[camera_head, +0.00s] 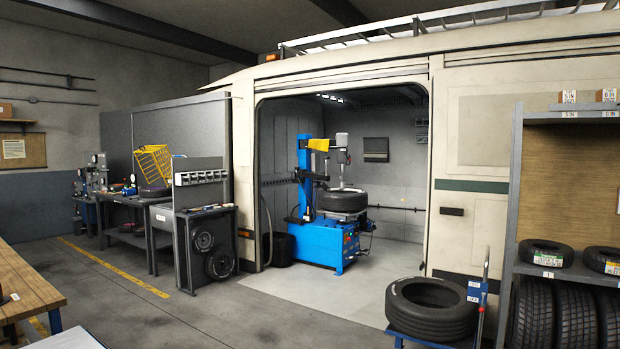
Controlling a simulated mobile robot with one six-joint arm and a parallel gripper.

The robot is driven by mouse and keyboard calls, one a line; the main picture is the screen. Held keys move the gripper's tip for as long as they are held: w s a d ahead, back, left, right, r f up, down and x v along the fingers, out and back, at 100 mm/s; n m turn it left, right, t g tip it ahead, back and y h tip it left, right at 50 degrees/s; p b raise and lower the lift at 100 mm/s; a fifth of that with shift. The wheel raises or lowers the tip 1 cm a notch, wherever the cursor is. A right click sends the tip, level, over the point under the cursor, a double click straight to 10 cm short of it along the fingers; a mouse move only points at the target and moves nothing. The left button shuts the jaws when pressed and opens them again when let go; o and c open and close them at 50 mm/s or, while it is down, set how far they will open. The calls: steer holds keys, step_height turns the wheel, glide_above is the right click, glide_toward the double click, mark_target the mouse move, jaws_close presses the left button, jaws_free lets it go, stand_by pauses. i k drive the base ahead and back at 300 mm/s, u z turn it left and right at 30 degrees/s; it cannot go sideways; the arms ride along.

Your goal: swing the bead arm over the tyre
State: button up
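A blue tyre changer (320,243) stands inside the open side of the van. A black tyre (343,199) lies flat on top of it. A blue column (304,178) rises at the left of the machine. A dark arm (316,176) reaches from the column towards the tyre's left edge; I cannot tell whether it is the bead arm or whether it touches the tyre. A yellow top piece (318,144) and a grey cylinder (341,139) sit above, the cylinder over the tyre's middle. My gripper is not in view.
A loose tyre (431,308) lies on a blue trolley in front of the van's right side. A tyre rack (516,190) stands at right. Workbenches (130,237) line the left, and a wooden table (25,285) is at near left. The middle floor is clear.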

mark_target(304, 173)
steer(key=z, duration=0.1)
steer(key=i, duration=5.6)
